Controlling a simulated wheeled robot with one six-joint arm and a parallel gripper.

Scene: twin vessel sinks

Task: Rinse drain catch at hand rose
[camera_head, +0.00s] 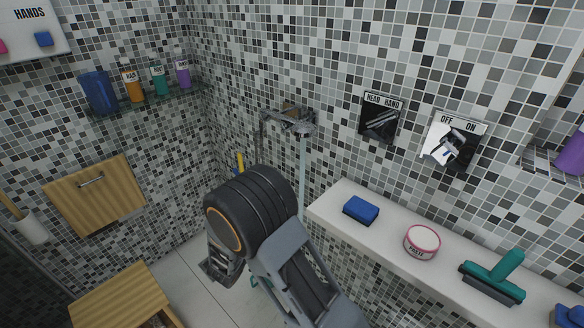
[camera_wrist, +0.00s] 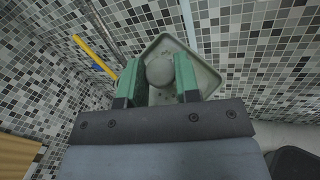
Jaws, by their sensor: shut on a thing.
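In the wrist view my gripper (camera_wrist: 160,72) has its two green fingers on either side of a rounded grey knob. The knob sits in a pale grey-green, square, shallow piece (camera_wrist: 207,72), which looks like the drain catch. The fingers are shut on it. In the head view my wrist hides most of the gripper and the catch. The hand rose (camera_head: 290,120) sits on a wall bracket. A pale vertical stream (camera_head: 303,170) drops below it; it also shows in the wrist view (camera_wrist: 188,20), reaching the catch's far edge. I cannot tell whether it lands inside.
A HEAD/HAND selector (camera_head: 380,118) and an OFF/ON lever (camera_head: 448,145) are on the wall. The white ledge (camera_head: 465,250) holds a blue sponge (camera_head: 361,210), a paste tin (camera_head: 422,242) and a green squeegee (camera_head: 495,277). A wooden stool (camera_head: 115,295) stands at lower left.

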